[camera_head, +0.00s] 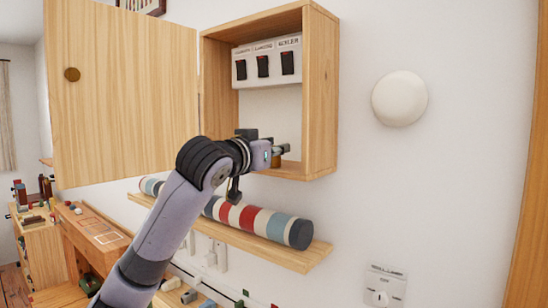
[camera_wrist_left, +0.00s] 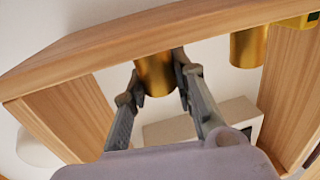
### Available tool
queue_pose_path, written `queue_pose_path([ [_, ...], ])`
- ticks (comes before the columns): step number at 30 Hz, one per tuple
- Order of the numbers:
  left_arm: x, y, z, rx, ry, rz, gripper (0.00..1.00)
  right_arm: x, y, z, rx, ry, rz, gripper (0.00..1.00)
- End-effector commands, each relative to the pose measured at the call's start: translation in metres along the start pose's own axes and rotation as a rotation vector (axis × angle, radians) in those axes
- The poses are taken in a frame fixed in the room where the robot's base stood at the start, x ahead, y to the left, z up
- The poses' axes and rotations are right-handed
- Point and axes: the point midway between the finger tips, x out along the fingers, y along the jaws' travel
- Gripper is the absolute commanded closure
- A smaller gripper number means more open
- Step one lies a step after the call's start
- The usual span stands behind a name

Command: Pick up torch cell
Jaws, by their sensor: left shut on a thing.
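The torch cell (camera_wrist_left: 155,74) is a gold cylinder between the fingertips of my left gripper (camera_wrist_left: 160,78) in the left wrist view. My left gripper is shut on it. In the head view my left gripper (camera_head: 272,152) reaches into the lower part of an open wooden wall cabinet (camera_head: 320,90). A small brownish-gold part of the cell (camera_head: 276,161) shows there by the fingers, just above the cabinet floor; the rest is hidden by the gripper. I cannot tell whether it touches the floor. My right gripper is not in view.
A second gold cylinder (camera_wrist_left: 247,48) and a yellow object (camera_wrist_left: 298,21) are near the cell. A switch panel (camera_head: 266,61) is inside the cabinet above. The cabinet door (camera_head: 125,100) stands open at left. A shelf (camera_head: 290,256) with a striped roll (camera_head: 250,218) sits below.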

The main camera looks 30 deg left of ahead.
Motion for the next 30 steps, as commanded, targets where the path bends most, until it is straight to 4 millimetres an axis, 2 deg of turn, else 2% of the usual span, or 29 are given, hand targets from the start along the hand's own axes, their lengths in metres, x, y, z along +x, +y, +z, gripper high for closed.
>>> queue_pose_path([
  [6, 0.0, 0.0, 0.0, 0.0, 0.001, 0.0, 1.0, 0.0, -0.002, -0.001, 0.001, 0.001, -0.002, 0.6],
  [17, 0.0, 0.0, -0.005, -0.001, 0.003, 0.0, 1.0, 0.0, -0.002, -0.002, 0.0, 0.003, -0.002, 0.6],
  [23, -0.001, 0.001, -0.029, -0.002, 0.005, 0.002, 1.0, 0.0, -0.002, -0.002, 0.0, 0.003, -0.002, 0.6],
  [30, -0.001, 0.001, -0.075, -0.003, 0.005, 0.003, 1.0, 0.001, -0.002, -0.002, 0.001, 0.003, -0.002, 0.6],
])
